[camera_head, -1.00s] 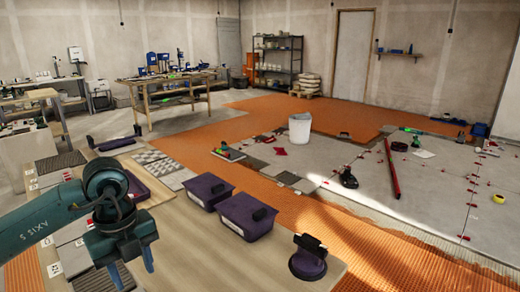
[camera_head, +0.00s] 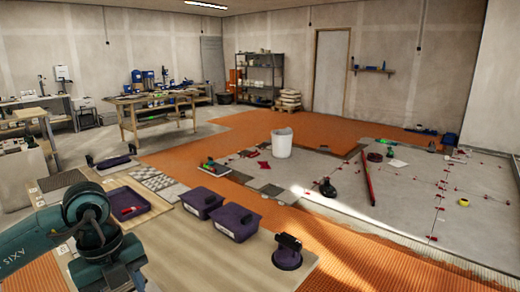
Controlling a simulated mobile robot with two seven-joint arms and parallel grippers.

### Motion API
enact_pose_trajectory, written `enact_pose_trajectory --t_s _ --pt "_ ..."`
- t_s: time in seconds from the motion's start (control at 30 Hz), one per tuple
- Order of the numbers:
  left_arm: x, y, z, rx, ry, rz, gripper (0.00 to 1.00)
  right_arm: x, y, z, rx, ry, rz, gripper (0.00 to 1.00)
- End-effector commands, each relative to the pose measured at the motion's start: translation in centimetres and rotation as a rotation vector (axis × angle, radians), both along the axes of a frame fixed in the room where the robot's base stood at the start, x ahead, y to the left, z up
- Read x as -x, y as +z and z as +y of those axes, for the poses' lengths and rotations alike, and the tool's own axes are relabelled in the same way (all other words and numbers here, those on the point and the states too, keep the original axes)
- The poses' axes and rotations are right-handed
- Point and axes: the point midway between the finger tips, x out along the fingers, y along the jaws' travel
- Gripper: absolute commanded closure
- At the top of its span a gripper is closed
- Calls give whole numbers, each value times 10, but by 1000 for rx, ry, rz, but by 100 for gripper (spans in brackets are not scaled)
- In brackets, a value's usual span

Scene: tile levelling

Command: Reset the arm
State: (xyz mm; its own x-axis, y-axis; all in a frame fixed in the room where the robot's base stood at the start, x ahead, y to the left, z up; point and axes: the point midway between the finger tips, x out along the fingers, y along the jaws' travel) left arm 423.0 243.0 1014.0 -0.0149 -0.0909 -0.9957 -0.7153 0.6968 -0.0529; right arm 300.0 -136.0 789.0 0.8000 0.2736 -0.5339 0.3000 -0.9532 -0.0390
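My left arm comes in from the lower left, and its gripper (camera_head: 122,284) hangs low over the near left part of the wooden table (camera_head: 195,268). The fingers are cut off near the bottom edge, so I cannot tell whether they are open or shut. My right arm and gripper are not in view.
A purple tray (camera_head: 127,203) and sample tiles (camera_head: 152,179) lie behind my arm. Beyond are orange matting (camera_head: 340,250), a white bucket (camera_head: 282,143) and a red bar (camera_head: 368,180).

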Motion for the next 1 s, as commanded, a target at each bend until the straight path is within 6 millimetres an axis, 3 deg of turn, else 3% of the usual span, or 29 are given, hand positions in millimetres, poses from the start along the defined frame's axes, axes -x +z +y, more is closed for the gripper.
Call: enact_pose_trajectory --t_s 0.03,0.1,0.27,0.4,0.5,0.63,0.73,0.87,1.0 --pt "9 -13 -25 96 -68 34 56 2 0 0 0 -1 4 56" --pt "20 -21 -57 238 -148 58 56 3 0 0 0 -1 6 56" --pt "56 -26 -141 670 -299 100 56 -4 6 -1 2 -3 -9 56" --pt "81 5 -211 1200 -284 67 56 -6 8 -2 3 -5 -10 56" --pt "77 34 -233 1549 -111 -20 56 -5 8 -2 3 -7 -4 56" --pt "46 44 -223 1836 304 -178 56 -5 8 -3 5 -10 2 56" --pt "22 16 -193 1880 720 -292 56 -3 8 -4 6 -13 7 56" --pt "19 -65 -147 1697 1271 -360 56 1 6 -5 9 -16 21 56" --pt "56 -147 -116 1402 1641 -316 56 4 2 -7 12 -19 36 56"
